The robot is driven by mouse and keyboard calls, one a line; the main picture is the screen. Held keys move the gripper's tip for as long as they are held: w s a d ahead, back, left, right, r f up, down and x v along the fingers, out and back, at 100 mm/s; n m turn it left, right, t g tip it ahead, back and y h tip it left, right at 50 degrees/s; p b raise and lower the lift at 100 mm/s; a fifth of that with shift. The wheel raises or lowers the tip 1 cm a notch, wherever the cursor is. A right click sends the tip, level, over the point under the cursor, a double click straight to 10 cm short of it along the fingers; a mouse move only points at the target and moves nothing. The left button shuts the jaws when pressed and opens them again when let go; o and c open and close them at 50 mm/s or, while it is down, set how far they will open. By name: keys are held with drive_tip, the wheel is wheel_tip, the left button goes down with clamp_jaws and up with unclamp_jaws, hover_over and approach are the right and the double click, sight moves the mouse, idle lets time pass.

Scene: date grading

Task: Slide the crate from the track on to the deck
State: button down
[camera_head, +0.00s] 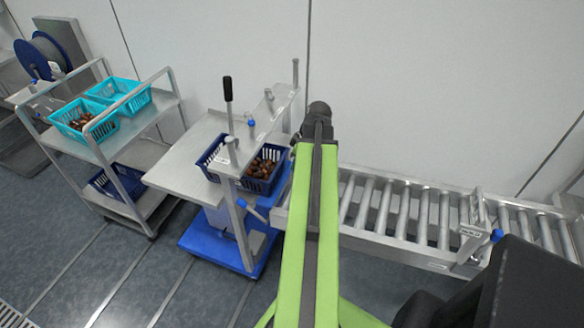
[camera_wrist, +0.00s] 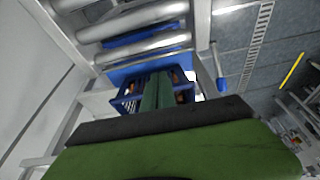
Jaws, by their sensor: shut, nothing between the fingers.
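The dark blue crate (camera_head: 262,185) holds brown dates and stands upright at the right side of the grey deck (camera_head: 180,163), beside the left end of the roller track (camera_head: 400,215). A post partly hides it, and I cannot tell whether it rests wholly on the deck. In the wrist view the crate (camera_wrist: 128,104) is straight ahead of my gripper (camera_wrist: 160,80), which is shut and empty. Its tips overlap the crate in the picture; contact is unclear. In the head view my green arm hides part of the track, and the fingers cannot be made out.
The deck's stand has a blue base (camera_head: 205,243), a black-handled lever (camera_head: 228,90) and upright posts. A shelf cart (camera_head: 150,160) at left carries turquoise crates (camera_head: 125,92) and a blue one below. A gate (camera_head: 478,220) stands on the track at right. The wall is behind.

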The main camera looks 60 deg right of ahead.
drive_tip(key=b+x, duration=0.4)
drive_tip(key=x, duration=0.1)
drive_tip(key=b+x, duration=0.2)
drive_tip(key=x, duration=0.1)
drive_tip(key=shift+s+f, duration=0.2)
drive_tip(key=shift+f, duration=0.05)
drive_tip(key=shift+w+a+r+p, duration=0.1)
drive_tip(key=shift+w+a+r, duration=0.1)
drive_tip(key=shift+w, duration=0.45)
drive_tip(key=shift+w+a+r+p, duration=0.1)
drive_tip(key=shift+w+r+p, duration=0.1)
drive_tip(key=shift+w, duration=0.4)
drive_tip(key=shift+w+a+r+p, duration=0.1)
drive_tip(key=shift+w+r, duration=0.1)
drive_tip(key=shift+w, duration=0.45)
drive_tip(key=shift+d, duration=0.1)
